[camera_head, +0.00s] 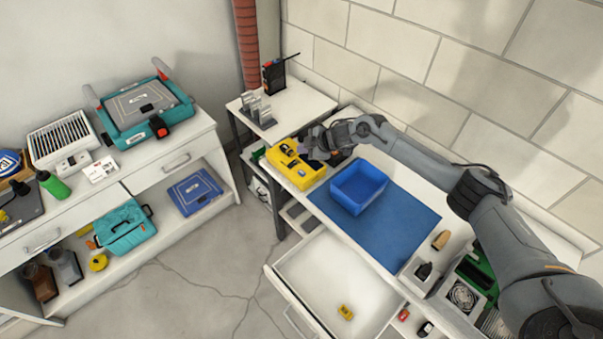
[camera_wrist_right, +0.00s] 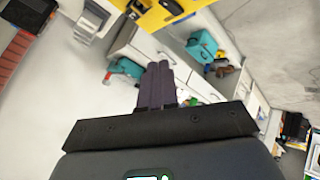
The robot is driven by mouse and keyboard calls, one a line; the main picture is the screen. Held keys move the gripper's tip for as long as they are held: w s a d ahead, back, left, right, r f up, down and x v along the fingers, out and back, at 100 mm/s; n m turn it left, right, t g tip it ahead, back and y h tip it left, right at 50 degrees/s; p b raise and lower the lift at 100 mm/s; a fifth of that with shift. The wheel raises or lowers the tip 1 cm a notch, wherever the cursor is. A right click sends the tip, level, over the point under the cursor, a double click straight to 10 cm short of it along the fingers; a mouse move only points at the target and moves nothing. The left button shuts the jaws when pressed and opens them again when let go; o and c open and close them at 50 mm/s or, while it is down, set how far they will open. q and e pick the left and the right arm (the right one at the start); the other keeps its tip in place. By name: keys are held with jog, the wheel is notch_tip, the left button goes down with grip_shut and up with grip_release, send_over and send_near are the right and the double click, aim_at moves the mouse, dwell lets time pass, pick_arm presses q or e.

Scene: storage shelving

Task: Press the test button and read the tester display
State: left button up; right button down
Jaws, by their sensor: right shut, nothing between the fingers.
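The yellow tester (camera_head: 291,170) sits at the far left end of the right-hand bench, left of the blue bin. Dark parts show on its top, but its button and display cannot be made out. My right gripper (camera_head: 316,148) is over the tester's right side, partly hiding it. In the right wrist view the gripper's two fingers (camera_wrist_right: 156,85) are shut together with nothing between them. Part of the yellow tester (camera_wrist_right: 150,19) shows at the top edge there, beyond the fingertips. I cannot tell whether the fingers touch it. My left gripper is not in view.
A blue bin (camera_head: 359,187) stands on a blue mat (camera_head: 408,222) beside the tester. An open drawer (camera_head: 322,285) sticks out below, with a small yellow item (camera_head: 345,312) in it. A black radio (camera_head: 274,76) stands on the bench behind. A block wall runs along the back.

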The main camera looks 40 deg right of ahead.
jog(key=shift+f, duration=0.15)
jog(key=b, duration=0.6)
send_over(303, 174)
notch_tip(303, 174, down, 7)
jog(key=shift+r, duration=0.2)
jog(key=shift+f+b, duration=0.55)
jog(key=shift+f, duration=0.4)
dwell(0.5)
jog(key=shift+f, duration=0.2)
dwell(0.3)
jog(key=shift+f, duration=0.25)
jog(key=shift+f, duration=0.1)
dwell(0.5)
